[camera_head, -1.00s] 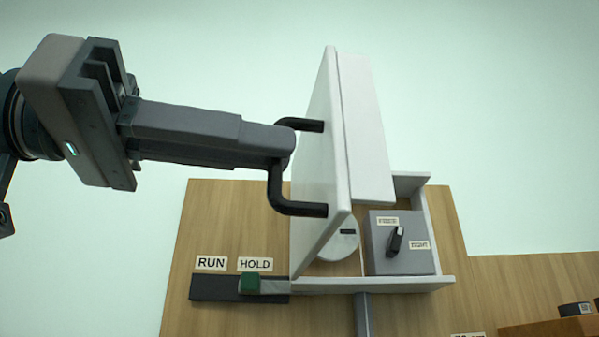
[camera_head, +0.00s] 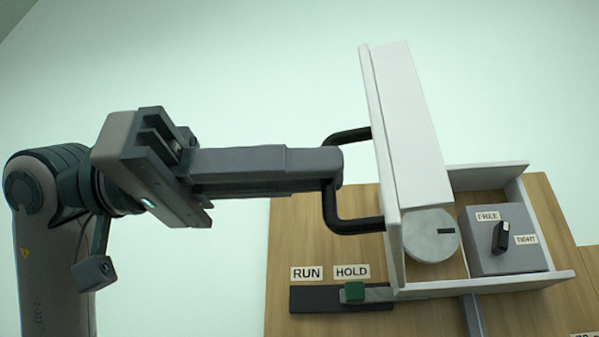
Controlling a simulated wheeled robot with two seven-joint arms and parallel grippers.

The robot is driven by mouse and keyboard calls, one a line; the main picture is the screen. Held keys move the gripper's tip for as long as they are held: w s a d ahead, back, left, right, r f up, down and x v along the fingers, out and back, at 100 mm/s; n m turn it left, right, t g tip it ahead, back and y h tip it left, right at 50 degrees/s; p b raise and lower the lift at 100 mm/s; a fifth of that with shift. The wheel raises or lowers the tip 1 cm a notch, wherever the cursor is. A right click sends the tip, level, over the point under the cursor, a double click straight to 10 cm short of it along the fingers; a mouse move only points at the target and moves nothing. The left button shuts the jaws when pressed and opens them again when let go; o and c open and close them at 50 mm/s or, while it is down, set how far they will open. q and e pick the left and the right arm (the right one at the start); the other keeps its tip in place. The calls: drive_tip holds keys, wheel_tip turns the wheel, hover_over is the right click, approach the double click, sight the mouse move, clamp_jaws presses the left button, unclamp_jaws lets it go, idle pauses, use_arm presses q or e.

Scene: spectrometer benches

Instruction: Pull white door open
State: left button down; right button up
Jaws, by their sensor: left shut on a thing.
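The white door (camera_head: 386,170) stands swung out from a white open-topped box (camera_head: 507,283) on a wooden board. It carries a black bar handle (camera_head: 354,226) on its left face. My left gripper (camera_head: 332,163) comes in from the left and is shut on the handle's middle bar, which its fingers partly hide. A white slab (camera_head: 410,120) sits along the door's other side. My right gripper is not in view.
A green slider (camera_head: 354,291) stands under the HOLD label, right of RUN. The wall behind is clear.

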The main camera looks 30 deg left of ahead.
use_arm(q)
drive_tip(key=c, duration=2.2)
unclamp_jaws()
drive_tip(key=shift+w+a+r, duration=0.1)
drive_tip(key=shift+w+r, duration=0.05)
drive_tip(key=shift+r, duration=0.05)
drive_tip(key=o, duration=0.4)
drive_tip(key=shift+w, duration=0.2)
drive_tip(key=shift+c, duration=0.2)
drive_tip(key=b+v, duration=0.5)
drive_tip(key=v, duration=1.2)
drive_tip(key=shift+f, duration=0.2)
drive_tip(key=shift+a, duration=0.1)
